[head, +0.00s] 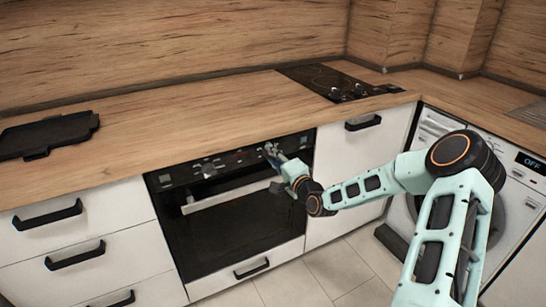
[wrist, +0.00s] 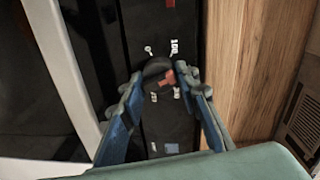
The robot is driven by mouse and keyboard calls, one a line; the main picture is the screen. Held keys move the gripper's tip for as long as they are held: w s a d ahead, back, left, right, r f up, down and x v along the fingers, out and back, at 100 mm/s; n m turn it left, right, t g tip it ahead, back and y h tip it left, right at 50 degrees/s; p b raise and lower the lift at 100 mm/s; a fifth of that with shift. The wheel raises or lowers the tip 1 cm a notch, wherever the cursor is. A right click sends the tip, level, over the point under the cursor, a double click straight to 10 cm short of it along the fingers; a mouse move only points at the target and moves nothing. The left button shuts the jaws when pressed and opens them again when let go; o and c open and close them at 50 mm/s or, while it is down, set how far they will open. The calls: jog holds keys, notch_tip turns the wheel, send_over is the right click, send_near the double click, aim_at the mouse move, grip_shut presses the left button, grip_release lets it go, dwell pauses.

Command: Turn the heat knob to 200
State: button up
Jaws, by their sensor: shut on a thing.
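The oven (head: 235,215) has a black control panel with several knobs along its top. My gripper (head: 272,152) is at the right part of this panel. In the wrist view, a round dark heat knob (wrist: 157,68) with a red pointer mark is between my two blue fingers, which are shut on it. Small white markings ring the knob on the panel (wrist: 160,25); one looks like "100", and the others are too blurred to read. The exact setting of the pointer cannot be read.
The oven's handle bar (head: 230,193) runs below the panel, close to my gripper. The wooden worktop (head: 200,118) juts just above it. A black tray (head: 48,136) lies at left and a hob (head: 335,84) at back right. A washing machine (head: 515,205) stands at right.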

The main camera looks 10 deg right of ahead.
jog(key=m+b, duration=0.1)
jog(key=m, duration=0.2)
jog(key=m+b, duration=0.1)
jog(key=m, duration=0.3)
jog(key=m+b, duration=0.1)
jog(key=m, duration=0.2)
jog(key=shift+f+m+y, duration=0.25)
jog(key=shift+m+y, duration=0.05)
jog(key=shift+r+m+b, duration=0.1)
jog(key=shift+m+b, duration=0.7)
jog(key=shift+m, duration=1)
jog(key=o, duration=1.2)
jog(key=shift+c, duration=0.2)
jog(key=shift+d, duration=0.1)
